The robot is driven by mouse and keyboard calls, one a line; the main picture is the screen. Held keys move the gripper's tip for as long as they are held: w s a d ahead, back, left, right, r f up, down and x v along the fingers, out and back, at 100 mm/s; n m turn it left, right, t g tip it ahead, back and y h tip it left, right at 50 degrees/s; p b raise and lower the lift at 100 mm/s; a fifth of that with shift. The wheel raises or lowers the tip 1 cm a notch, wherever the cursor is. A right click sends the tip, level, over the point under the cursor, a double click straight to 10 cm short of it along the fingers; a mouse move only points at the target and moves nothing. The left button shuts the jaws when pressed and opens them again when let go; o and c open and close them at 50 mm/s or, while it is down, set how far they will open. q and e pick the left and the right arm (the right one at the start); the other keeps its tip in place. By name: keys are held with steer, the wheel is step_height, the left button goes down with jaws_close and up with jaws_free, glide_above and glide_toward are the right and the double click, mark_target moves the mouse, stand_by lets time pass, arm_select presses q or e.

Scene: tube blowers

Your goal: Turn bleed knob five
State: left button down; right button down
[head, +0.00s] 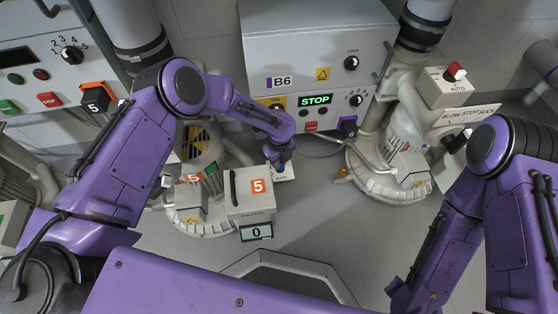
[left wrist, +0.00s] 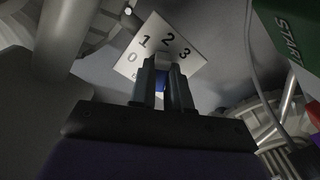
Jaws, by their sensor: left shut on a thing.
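My left gripper (head: 281,165) reaches down beside the unit marked with an orange 5 (head: 236,187). In the left wrist view its two fingers (left wrist: 165,82) are close together, shut on bleed knob five. The knob is mostly hidden by the fingers; a small bluish part (left wrist: 162,60) shows between them. Behind it is a white dial plate (left wrist: 150,61) with 0, 1, 2 and 3. A corner of this plate (head: 286,174) also shows in the head view. The display (head: 256,232) on the unit reads 0. My right gripper is not in view; only its arm shows at the right.
A second blower (head: 393,175) stands to the right, with a white box and red switch (head: 454,72) above. Grey floor (head: 330,225) is open between.

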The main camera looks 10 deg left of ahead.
arm_select(q)
steer(key=shift+n, duration=0.3)
steer(key=n+p, duration=0.1)
steer(key=n, duration=0.1)
steer(key=shift+s+r+n, duration=0.1)
steer(key=shift+n, duration=0.2)
steer(key=shift+n+p, duration=0.7)
steer(key=shift+n, duration=1.3)
steer(key=c, duration=1.1)
jaws_free()
steer(key=shift+s+r+p, duration=0.1)
steer(key=shift+r+p, duration=2.05)
steer(key=shift+r, duration=3)
